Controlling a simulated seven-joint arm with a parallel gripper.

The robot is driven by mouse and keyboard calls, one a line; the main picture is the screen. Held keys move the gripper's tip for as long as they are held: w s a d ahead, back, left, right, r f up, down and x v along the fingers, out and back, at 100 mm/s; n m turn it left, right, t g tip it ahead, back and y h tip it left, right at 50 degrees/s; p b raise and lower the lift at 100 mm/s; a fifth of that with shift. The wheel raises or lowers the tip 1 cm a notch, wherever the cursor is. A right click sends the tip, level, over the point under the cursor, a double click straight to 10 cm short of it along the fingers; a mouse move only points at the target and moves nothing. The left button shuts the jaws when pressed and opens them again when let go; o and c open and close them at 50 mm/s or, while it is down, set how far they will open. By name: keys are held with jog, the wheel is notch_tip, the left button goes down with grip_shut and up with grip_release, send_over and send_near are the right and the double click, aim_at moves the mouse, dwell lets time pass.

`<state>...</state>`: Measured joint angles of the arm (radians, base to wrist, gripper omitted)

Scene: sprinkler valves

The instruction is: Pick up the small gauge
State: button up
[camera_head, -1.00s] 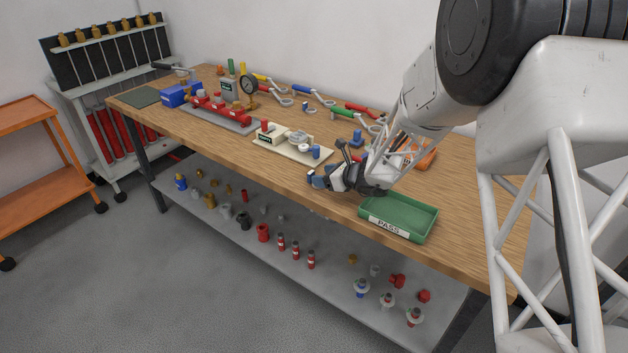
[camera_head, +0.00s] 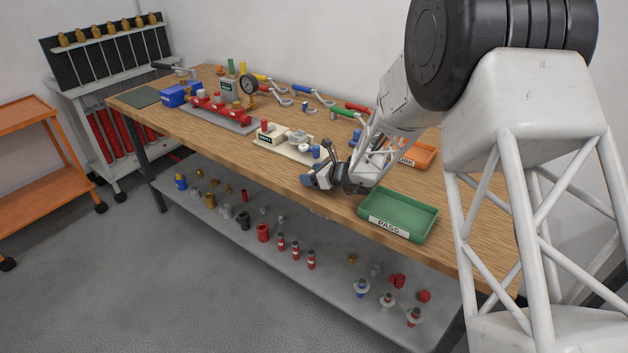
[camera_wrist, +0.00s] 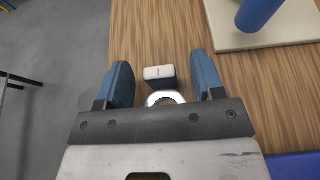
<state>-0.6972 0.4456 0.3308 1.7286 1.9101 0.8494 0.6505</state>
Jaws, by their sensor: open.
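A small piece with a blue body, a white labelled end (camera_wrist: 159,73) and a pale metal ring lies on the wooden bench in the wrist view. It looks like the small gauge, though I cannot read its label. My gripper (camera_wrist: 164,78) is open, with one blue finger on each side of the piece and visible gaps between. The ring is partly hidden by the gripper's body. In the head view my gripper (camera_head: 313,179) is low at the bench's front edge, and I cannot make out the piece there.
A cream board (camera_head: 289,152) with fittings lies just behind my gripper. A green PASS tray (camera_head: 425,217) is to its right, an orange tray (camera_head: 426,155) farther back. A round dial gauge (camera_head: 249,85) stands at the back left. Several coloured-handled tools lie along the wall.

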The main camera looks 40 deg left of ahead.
dwell(0.5)
jog(key=c, duration=1)
jog(key=shift+r, duration=0.1)
jog(key=shift+r, duration=0.4)
notch_tip(320, 180, up, 3)
jog(key=shift+f, duration=0.1)
jog(key=s+d, duration=0.3)
jog(key=d, duration=0.1)
jog(key=s+d, duration=0.3)
jog(key=s, duration=0.1)
jog(key=s+d+r, duration=0.1)
jog(key=s+d, duration=0.3)
jog(key=shift+d+r, duration=0.1)
jog(key=shift+d, duration=0.2)
jog(key=shift+w, duration=0.1)
